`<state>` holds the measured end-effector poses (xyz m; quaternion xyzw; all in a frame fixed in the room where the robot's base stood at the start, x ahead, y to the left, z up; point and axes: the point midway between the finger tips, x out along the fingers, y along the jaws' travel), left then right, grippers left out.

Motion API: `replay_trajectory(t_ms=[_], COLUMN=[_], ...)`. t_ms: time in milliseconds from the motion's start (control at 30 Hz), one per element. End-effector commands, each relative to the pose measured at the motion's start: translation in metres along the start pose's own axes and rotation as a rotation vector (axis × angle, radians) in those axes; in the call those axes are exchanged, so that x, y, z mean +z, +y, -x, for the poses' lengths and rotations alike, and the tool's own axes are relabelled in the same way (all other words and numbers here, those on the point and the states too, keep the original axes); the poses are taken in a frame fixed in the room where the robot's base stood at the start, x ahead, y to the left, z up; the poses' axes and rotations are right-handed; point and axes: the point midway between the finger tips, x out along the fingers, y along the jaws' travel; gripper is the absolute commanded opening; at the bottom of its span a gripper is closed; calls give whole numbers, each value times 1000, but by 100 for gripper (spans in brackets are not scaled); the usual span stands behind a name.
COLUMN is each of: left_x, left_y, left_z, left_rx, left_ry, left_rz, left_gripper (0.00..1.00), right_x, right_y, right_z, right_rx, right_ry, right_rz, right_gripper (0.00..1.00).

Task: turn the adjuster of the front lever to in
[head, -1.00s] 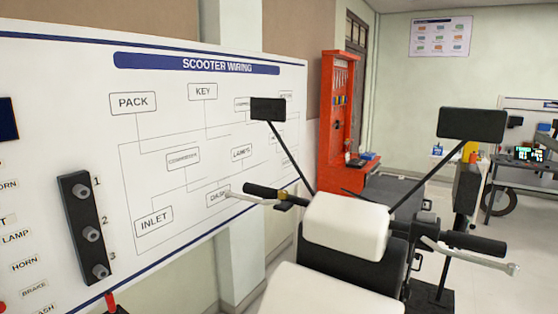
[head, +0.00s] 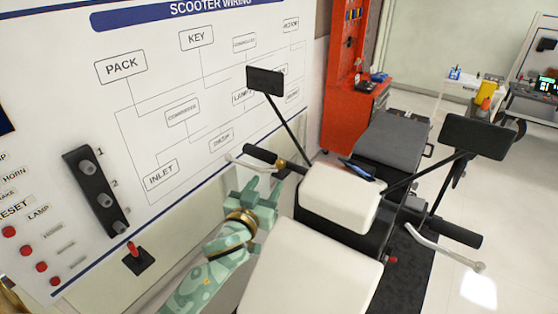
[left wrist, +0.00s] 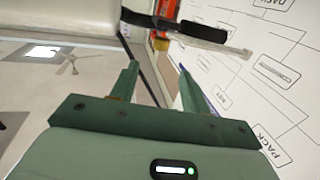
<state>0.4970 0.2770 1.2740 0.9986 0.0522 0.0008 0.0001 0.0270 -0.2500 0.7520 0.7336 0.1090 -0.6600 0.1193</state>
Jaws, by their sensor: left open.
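A scooter's handlebar carries a black left grip (head: 260,154) with a silver lever (head: 243,163) beside it. A small brass-coloured piece, seemingly the lever's adjuster (head: 281,163), sits at the grip's inner end. Another silver lever (head: 440,246) is by the right grip (head: 452,234); no label tells which is the front one. My left gripper (head: 257,188) is open and empty, just below and in front of the left grip, apart from it. In the left wrist view its fingers (left wrist: 158,84) point toward the dark grip (left wrist: 190,28) and lever (left wrist: 225,47). The adjuster's setting is too small to read.
Mirrors on thin stalks stand over the bar, left (head: 266,81) and right (head: 475,136). A white scooter panel (head: 315,275) is right of my left arm. The wiring board (head: 75,115) and a red switch lever (head: 133,250) are left. A red cabinet (head: 345,118) stands behind.

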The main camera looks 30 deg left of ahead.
Motion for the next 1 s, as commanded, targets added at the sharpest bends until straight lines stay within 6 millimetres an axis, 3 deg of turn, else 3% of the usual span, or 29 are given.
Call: replay_trajectory(t_ms=[200,400,800,833,1000], left_x=[-1,0,1,1,1], left_y=[0,0,0,0,0], left_z=[-55,-86,-97,-97,-97], left_rx=[0,0,1,1,1], left_ry=[0,-1,-2,-2,-2], left_rz=[-2,-1,0,0,0], left_gripper=[46,46,46,44,2], right_x=[-9,-11,-9,-9,-9], right_y=[1,3,7,7,8], right_z=[5,5,5,5,5], right_rx=[1,4,9,9,10], right_ry=[13,16,14,14,14], right_rz=[-1,0,0,0,-1], right_gripper=[85,85,85,85,85])
